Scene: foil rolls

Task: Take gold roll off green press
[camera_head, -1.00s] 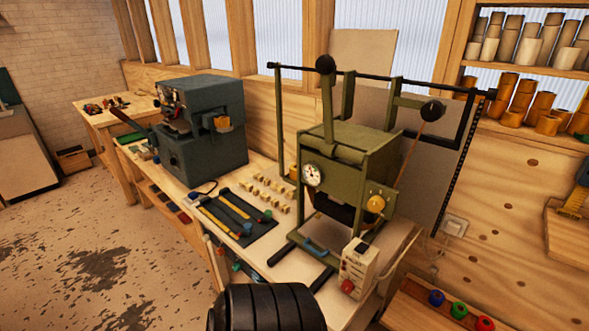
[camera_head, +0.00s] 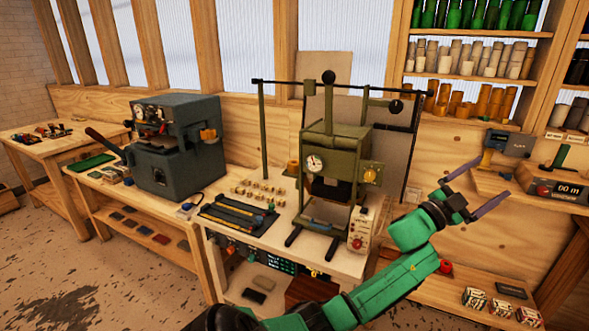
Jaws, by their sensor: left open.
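The green press (camera_head: 346,140) stands on the workbench in the middle of the view, with a round dial on its front. A small gold-orange cylinder (camera_head: 293,167) shows at its left side, and a round gold part (camera_head: 371,175) is on its right front. I cannot tell which of these is the gold roll, or whether the left one touches the press. My left gripper (camera_head: 478,187) is open, its two fingers spread, to the right of the press and apart from it. Nothing shows between the fingers. My right gripper is out of view.
A blue-grey machine (camera_head: 178,150) stands left of the press. A dark mat (camera_head: 238,215) with tools and several small blocks lie between them. A white control box (camera_head: 361,228) is at the press's front right. Shelves (camera_head: 478,78) of rolls hang at the back right.

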